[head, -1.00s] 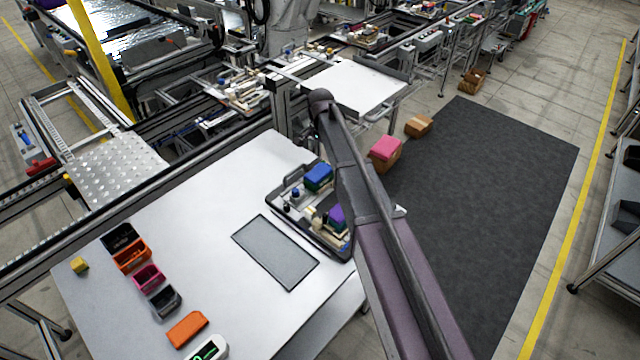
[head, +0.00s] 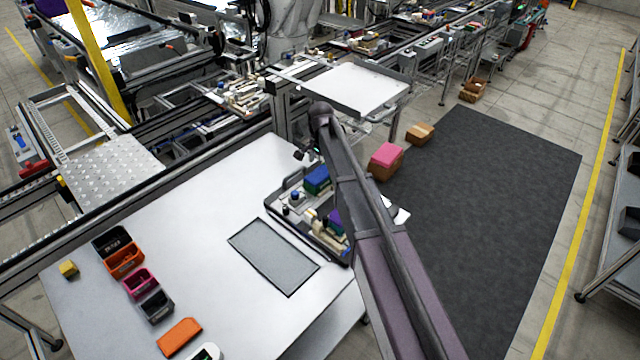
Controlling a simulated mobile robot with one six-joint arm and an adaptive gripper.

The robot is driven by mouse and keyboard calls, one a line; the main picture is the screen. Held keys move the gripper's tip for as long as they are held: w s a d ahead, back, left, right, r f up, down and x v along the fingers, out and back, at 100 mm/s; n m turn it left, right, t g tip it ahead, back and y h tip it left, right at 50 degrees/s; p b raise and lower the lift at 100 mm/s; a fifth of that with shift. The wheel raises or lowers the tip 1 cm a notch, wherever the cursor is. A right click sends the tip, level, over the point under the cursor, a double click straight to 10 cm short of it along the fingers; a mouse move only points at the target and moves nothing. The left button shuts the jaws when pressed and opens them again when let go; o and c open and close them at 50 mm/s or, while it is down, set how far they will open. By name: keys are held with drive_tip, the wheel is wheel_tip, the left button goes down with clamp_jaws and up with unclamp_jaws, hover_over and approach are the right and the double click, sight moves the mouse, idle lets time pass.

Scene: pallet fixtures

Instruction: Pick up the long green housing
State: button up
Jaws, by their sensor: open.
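The pallet tray (head: 278,200) lies on the right side of the white table, partly behind my arm. In it, a block with a blue top (head: 317,175) shows a green lower side. I cannot tell for sure whether this is the long green housing. A purple piece (head: 335,218) and several small pale and dark parts lie nearer in the tray, partly covered by my arm. My gripper (head: 308,153) shows small beside the arm's far end, above the far end of the tray. It is open, apart from the blue-topped block, with nothing visible in it.
A grey mat (head: 274,257) lies on the white table (head: 200,225). Black, orange (head: 124,260), pink and dark bins line its left side, near an orange block (head: 179,338) and a yellow cube (head: 68,269). Boxes stand beyond my arm, one pink-topped (head: 386,156).

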sight(320, 174)
drive_tip(key=shift+f, duration=0.1)
drive_tip(key=shift+s+a+f+b, duration=0.15)
drive_tip(key=shift+f+b, duration=2.35)
drive_tip(key=shift+b, duration=0.15)
drive_tip(key=c, duration=1.1)
